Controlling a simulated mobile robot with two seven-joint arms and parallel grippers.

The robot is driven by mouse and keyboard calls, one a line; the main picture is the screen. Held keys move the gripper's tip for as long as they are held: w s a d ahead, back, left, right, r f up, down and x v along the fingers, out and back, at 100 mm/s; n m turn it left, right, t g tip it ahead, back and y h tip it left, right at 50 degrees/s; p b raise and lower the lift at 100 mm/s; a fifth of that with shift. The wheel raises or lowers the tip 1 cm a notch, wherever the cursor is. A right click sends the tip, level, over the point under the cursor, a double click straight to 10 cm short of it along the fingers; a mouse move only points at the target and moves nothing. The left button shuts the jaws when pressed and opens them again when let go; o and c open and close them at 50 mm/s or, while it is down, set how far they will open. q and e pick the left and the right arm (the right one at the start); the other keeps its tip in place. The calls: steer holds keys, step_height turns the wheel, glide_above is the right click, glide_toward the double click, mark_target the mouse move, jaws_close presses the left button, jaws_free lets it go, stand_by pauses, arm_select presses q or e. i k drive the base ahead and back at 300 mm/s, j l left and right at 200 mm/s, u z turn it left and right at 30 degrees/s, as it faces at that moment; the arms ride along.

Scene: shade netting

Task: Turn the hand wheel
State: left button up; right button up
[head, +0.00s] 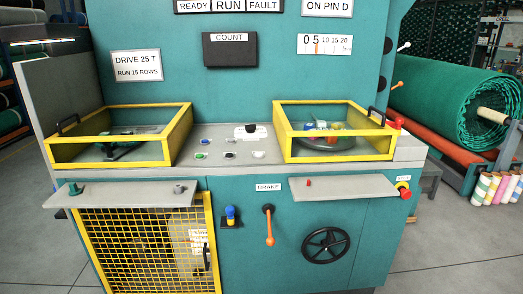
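A black spoked hand wheel (326,228) is mounted low on the right of the teal machine's front panel (350,205), below the right grey shelf (350,187). Its rim and spokes are in full view, and nothing touches it. Neither of my grippers is in view.
An orange-handled lever (269,228) under the BRAKE label and a blue knob (230,212) sit left of the wheel. A red button (403,188) is at upper right. A yellow mesh guard (143,240) covers the lower left. Floor at right (450,250) is clear.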

mark_target(325, 244)
steer(key=i+l+z, duration=0.3)
steer(key=i+z, duration=0.2)
steer(key=i, duration=0.15)
steer(key=i+z, duration=0.5)
steer(key=i, duration=0.15)
steer(key=l, duration=0.05)
